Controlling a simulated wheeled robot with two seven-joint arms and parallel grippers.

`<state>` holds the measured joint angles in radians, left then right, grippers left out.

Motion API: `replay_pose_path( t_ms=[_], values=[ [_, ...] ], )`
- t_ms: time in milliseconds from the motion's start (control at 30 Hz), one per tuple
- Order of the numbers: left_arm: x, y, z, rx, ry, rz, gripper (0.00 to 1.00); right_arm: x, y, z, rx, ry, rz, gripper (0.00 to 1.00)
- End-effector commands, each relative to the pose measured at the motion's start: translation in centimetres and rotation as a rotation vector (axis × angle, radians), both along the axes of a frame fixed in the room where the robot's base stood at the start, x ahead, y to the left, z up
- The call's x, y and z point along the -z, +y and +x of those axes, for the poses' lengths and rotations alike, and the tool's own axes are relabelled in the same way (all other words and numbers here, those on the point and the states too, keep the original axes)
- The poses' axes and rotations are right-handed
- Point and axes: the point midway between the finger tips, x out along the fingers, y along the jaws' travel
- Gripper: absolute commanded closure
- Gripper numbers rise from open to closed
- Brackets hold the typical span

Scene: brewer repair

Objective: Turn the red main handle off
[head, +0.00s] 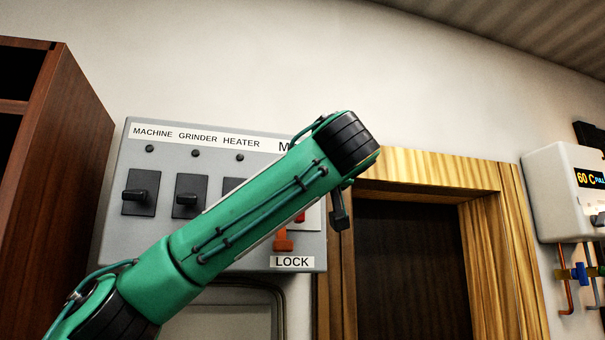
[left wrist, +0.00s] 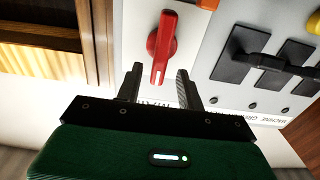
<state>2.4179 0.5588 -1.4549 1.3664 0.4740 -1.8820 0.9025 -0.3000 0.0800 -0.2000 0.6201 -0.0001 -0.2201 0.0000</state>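The red main handle (left wrist: 162,45) sits on a white plate of the grey switch panel in the left wrist view, its long end pointing down in that picture. My left gripper (left wrist: 159,70) is open, with one finger on each side of the handle's end; I cannot tell whether either finger touches it. In the head view my left arm covers most of the handle, and only a small red part (head: 301,217) shows beside my left gripper (head: 341,215). My right gripper is in neither view.
The grey panel (head: 115,225) carries black switches (head: 141,193) labelled MACHINE, GRINDER and HEATER. An orange-red lock piece (head: 284,241) sits above the LOCK label. A wooden door frame (head: 480,175) and a white heater box (head: 550,190) are to the right; a brown cabinet (head: 70,140) is left.

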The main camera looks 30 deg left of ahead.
Motion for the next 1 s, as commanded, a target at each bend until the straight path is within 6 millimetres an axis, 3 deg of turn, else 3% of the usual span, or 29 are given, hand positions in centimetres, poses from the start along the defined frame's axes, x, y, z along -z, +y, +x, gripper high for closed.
replay_pose_path(
  t_ms=[467, 667, 1000],
  values=[
    [0.09, 0.98, 0.87, 0.001, 0.000, 0.000, 0.62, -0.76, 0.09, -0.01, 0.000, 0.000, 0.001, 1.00],
    [0.07, 0.98, 0.86, 0.001, 0.000, 0.000, 0.99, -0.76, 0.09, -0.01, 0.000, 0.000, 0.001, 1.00],
    [0.33, 0.97, 0.92, 0.001, 0.013, 0.008, 1.00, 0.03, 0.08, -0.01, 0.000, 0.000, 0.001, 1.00]
  ],
)
